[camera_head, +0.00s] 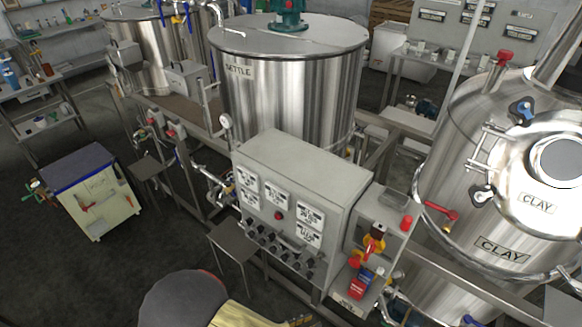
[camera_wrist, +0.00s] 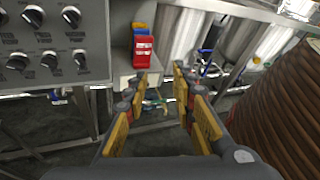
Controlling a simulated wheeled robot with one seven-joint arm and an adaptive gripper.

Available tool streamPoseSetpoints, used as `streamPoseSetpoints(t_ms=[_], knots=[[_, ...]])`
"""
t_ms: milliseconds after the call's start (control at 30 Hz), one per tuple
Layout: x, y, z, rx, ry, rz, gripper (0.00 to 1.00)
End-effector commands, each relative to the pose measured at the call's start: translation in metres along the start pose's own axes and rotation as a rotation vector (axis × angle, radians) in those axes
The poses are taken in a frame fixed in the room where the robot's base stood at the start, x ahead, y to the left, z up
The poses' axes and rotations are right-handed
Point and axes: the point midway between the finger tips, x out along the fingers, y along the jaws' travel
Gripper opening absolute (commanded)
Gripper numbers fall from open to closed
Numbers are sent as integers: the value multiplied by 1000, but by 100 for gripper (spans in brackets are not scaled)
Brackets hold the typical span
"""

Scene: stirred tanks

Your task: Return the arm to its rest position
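My gripper (camera_wrist: 160,88) shows in the wrist view. Its two fingers with yellow pads stand apart, with nothing between them but the view of floor and pipework beyond. The red box (camera_wrist: 143,50) and a blue one behind it sit on a small shelf ahead of the left finger, apart from it. In the head view, a dark rounded shape and a yellow part at the bottom edge look like my arm; the fingertips cannot be made out there.
The grey control panel (camera_head: 295,205) with knobs stands in the middle, also at the wrist view's upper left (camera_wrist: 50,45). The SETTLE tank (camera_head: 290,95) is behind it, the CLAY tank (camera_head: 470,170) at right. A cabinet (camera_head: 92,190) stands left. Dark floor (camera_head: 110,270) is open at lower left.

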Motion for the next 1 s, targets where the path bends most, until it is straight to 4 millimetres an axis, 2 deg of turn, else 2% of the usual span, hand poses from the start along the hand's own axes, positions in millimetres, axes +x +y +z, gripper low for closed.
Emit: streamPoseSetpoints(t_ms=[200,467,733,1000], knots=[[-7,-33,15,284,248,-200,26],[-24,-59,46,720,578,-478,26],[-34,-70,93,1166,869,-711,26],[-26,-84,152,1598,1107,-847,26]])
